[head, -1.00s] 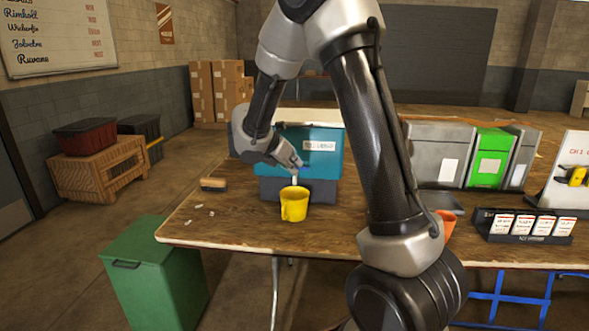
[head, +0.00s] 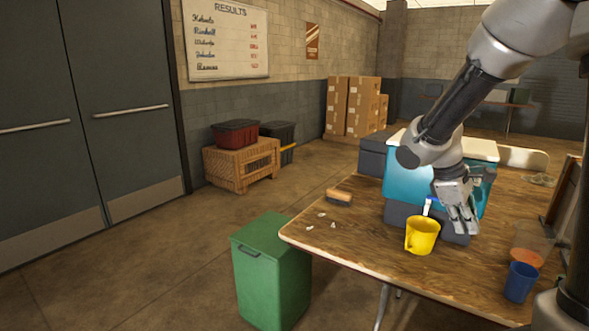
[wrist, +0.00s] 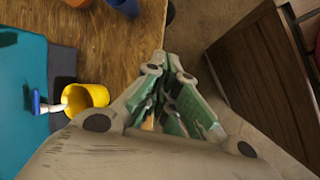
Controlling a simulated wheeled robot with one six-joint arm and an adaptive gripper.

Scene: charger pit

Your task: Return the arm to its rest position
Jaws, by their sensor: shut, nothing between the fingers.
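My gripper (head: 465,232) hangs over the table, to the right of a yellow mug (head: 422,236) and in front of a teal cooler (head: 408,180). It is shut and empty. In the wrist view my gripper's fingers (wrist: 172,112) point downward and are closed together. The yellow mug (wrist: 86,97) stands apart from them on the left, with a white-and-blue handled thing leaning out of it. My arm reaches in from the upper right of the head view and is bent down at the wrist.
A blue cup (head: 521,282) and a clear-and-orange cup (head: 530,245) stand near the table's right side. A brush (head: 339,197) and white scraps (head: 322,215) lie on the left of the wooden table (head: 350,240). A green bin (head: 272,275) stands on the floor; the floor further left is clear.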

